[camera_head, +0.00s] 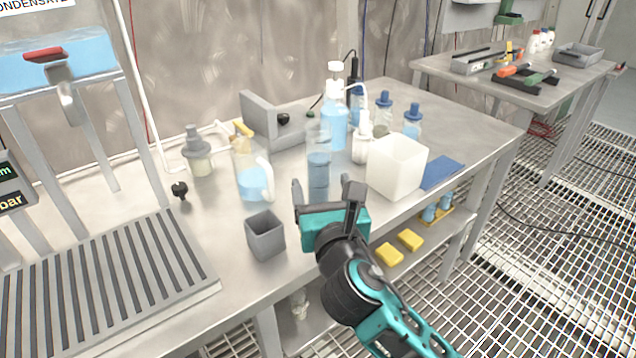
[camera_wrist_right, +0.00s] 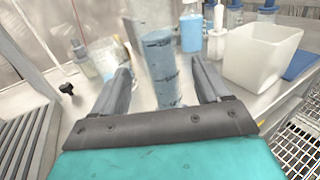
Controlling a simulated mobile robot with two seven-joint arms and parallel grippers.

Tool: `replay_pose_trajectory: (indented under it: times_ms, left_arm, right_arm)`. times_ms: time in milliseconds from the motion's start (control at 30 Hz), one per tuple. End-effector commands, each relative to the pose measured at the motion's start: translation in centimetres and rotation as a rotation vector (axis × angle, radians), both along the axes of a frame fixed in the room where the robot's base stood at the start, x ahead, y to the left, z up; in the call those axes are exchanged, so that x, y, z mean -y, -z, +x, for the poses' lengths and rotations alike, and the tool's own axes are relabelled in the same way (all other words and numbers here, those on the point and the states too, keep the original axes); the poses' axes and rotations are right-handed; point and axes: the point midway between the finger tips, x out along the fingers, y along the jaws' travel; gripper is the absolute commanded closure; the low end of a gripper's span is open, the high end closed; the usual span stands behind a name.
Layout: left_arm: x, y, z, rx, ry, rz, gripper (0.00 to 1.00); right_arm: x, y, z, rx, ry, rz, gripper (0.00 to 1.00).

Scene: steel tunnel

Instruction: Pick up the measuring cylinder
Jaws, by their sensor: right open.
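The measuring cylinder (camera_head: 318,163) is a tall clear tube with blue liquid and dark marks. It stands upright on the steel bench. My right gripper (camera_head: 323,188) is open at the near side of the cylinder. In the right wrist view the cylinder (camera_wrist_right: 161,72) shows between the two spread fingers (camera_wrist_right: 160,70), beyond the palm. I cannot tell whether the fingertips reach past it, and no contact shows. In the head view the gripper hides part of the cylinder's base. My left gripper is not in view.
A grey square cup (camera_head: 265,236) stands left of my gripper. A jug with blue liquid (camera_head: 250,172) is left of the cylinder, a white bin (camera_head: 397,167) right. Bottles (camera_head: 334,115) stand behind. A slatted rack (camera_head: 100,285) lies at left. The bench front is mostly clear.

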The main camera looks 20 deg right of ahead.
Motion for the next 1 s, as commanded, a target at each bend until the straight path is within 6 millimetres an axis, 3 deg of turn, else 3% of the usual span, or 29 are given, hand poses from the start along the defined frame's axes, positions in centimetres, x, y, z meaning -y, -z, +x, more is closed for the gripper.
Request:
replay_pose_trajectory:
  times_ms: [233, 500, 800, 1000]
  left_arm:
    - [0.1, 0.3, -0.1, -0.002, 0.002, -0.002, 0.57]
    - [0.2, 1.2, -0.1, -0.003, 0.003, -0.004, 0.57]
    - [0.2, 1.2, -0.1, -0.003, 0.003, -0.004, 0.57]
    - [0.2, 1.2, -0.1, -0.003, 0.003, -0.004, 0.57]
  right_arm:
    - [0.3, 0.0, 2.0, 0.001, 0.002, 0.002, 0.24]
    - [0.8, -0.1, 5.8, 0.000, 0.001, 0.002, 0.24]
    - [0.9, -0.2, 6.3, 0.000, 0.000, 0.003, 0.24]
    - [0.9, -0.2, 6.3, 0.000, 0.000, 0.003, 0.42]
